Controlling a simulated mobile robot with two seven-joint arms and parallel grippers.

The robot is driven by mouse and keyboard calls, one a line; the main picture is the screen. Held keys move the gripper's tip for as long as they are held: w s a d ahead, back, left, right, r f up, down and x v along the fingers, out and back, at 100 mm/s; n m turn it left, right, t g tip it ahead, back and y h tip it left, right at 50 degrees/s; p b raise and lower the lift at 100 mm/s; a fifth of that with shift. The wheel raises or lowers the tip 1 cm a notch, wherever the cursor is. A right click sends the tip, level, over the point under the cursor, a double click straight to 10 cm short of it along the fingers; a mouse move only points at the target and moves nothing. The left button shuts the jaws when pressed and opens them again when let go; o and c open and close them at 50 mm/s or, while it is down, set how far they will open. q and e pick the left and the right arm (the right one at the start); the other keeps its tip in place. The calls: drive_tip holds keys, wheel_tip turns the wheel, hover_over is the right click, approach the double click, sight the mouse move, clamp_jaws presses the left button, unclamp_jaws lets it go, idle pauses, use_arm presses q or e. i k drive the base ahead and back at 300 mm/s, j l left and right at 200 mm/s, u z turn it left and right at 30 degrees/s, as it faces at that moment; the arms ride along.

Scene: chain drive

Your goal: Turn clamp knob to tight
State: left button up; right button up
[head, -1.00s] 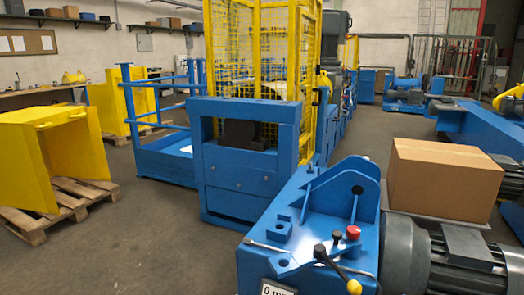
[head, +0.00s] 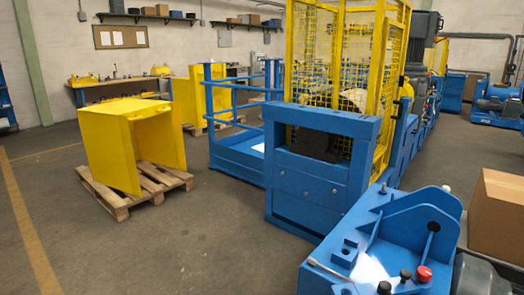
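A blue machine bench (head: 326,272) stands at the lower right and carries several knobs. A black knob (head: 433,226) sits at the upright blue bracket, on top of a thin dark rod. A red knob (head: 424,273) and a small black knob (head: 405,275) stand close together at the front right. Another black knob (head: 384,288) is cut by the bottom edge. I cannot tell which of these is the clamp knob, or how tight it is. Neither of my grippers shows.
A cardboard box (head: 496,215) stands right of the bench. A blue frame (head: 310,190) with a yellow mesh guard stands behind it. A yellow housing (head: 130,145) rests on a wooden pallet (head: 115,205) at the left. The floor (head: 190,240) between is clear.

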sight(424, 273)
drive_tip(key=z, duration=1.25)
drive_tip(key=j+z, duration=0.3)
drive_tip(key=z, duration=0.2)
drive_tip(key=k+l, duration=0.05)
